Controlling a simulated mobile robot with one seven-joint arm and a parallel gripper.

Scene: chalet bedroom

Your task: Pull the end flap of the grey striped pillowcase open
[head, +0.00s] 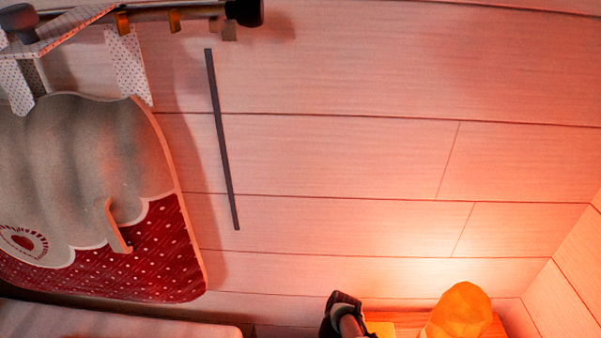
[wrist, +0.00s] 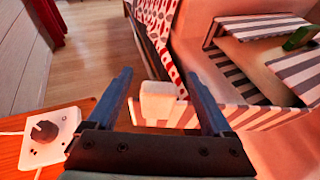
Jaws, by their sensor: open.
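Grey-and-white striped cloth, which looks like the pillowcase (wrist: 237,76), shows at the right of the wrist view. Its striped parts surround a pale gap, and its right side is cut off by the frame edge. I cannot tell which striped part is the end flap. My gripper (wrist: 158,76) is open, with its two dark fingers apart and no cloth held between them. The pillowcase does not show in the head view.
A pale block (wrist: 157,101) shows between the fingers, near red-and-white patterned cloth (wrist: 158,28). An orange-lit wooden top (wrist: 75,112) bears a white box with a dark knob (wrist: 44,131). A green object (wrist: 299,39) lies among the stripes. A glowing lamp (head: 460,312) stands by the wall.

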